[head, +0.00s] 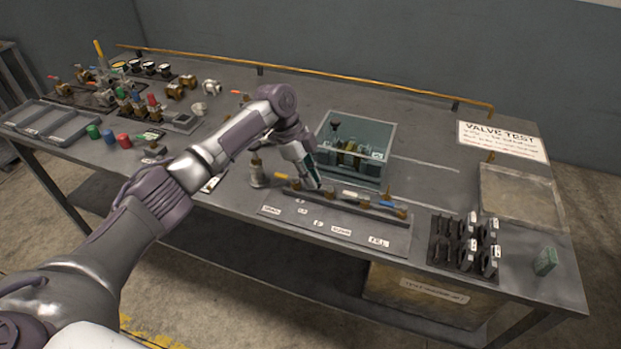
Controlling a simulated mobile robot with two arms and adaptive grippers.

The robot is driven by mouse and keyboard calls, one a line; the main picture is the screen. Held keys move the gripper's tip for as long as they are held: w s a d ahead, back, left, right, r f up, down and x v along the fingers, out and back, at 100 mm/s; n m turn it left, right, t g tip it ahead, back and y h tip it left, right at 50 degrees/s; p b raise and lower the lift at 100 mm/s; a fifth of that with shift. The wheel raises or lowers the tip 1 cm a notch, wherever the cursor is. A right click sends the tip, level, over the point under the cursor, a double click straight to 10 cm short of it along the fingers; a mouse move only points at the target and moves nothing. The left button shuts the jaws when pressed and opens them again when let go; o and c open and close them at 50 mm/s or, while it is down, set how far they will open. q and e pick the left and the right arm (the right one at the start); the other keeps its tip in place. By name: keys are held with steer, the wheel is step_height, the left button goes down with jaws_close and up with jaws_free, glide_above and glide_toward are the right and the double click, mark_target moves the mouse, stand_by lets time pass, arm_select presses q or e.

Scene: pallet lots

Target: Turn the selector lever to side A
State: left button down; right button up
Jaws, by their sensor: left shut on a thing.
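A valve manifold (345,204) runs along the front of the bench, behind a grey plate with white labels (318,224), too small to read surely. It carries several valves with coloured levers: an orange one (281,176) at the left, a pale one (355,195) and a blue one (385,201) at the right. My left gripper (311,184) reaches down onto the manifold between the orange and pale levers. It is shut on the selector lever, which its fingers mostly hide; I cannot tell the lever's angle. My right gripper is not in view.
A glass-walled box (388,140) with fittings stands just behind the manifold. A black rack (444,253) of gauges or clips and a green block (546,261) are at the right. Many valves and trays (62,127) fill the left end.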

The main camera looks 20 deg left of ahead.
arm_select(q)
steer(key=shift+r, duration=0.1)
steer(key=c, duration=1.2)
jaws_free()
steer(key=v, duration=1.2)
